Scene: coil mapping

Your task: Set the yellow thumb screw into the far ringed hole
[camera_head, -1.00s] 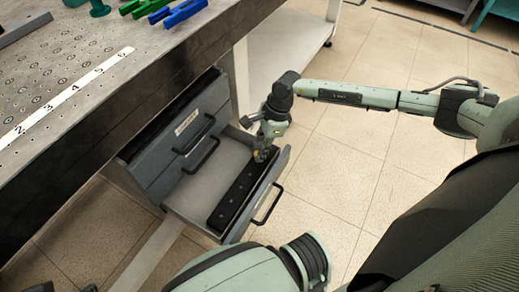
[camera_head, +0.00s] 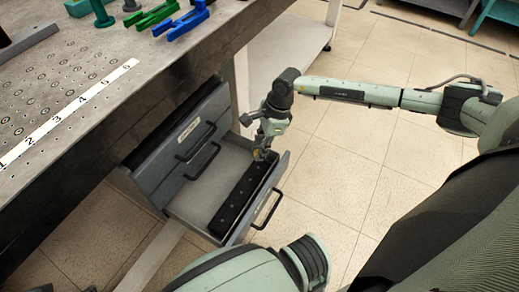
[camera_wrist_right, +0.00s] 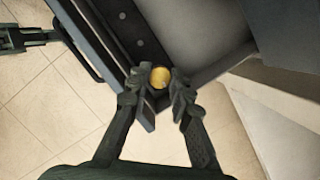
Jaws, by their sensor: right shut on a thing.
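The yellow thumb screw (camera_head: 257,153) is at the far end of a black strip with holes (camera_head: 239,197) in the open drawer. My right gripper (camera_head: 263,156) points down there. In the right wrist view its fingers (camera_wrist_right: 159,88) are shut on the round yellow head (camera_wrist_right: 160,77); I cannot tell whether the screw is still seated in the strip. The grey benchtop (camera_head: 40,100) has many holes, several with dark rings; which is the far ringed hole is unclear. A dark jointed part that looks like my left gripper (camera_wrist_right: 20,38) shows at the wrist view's top left, its fingers unclear.
The drawer (camera_head: 187,208) stands open below the bench edge. A white numbered strip (camera_head: 70,113) lies on the benchtop. Blue (camera_head: 182,22) and green (camera_head: 152,17) clamp-like items lie at the back. Tiled floor (camera_head: 345,180) is free to the right.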

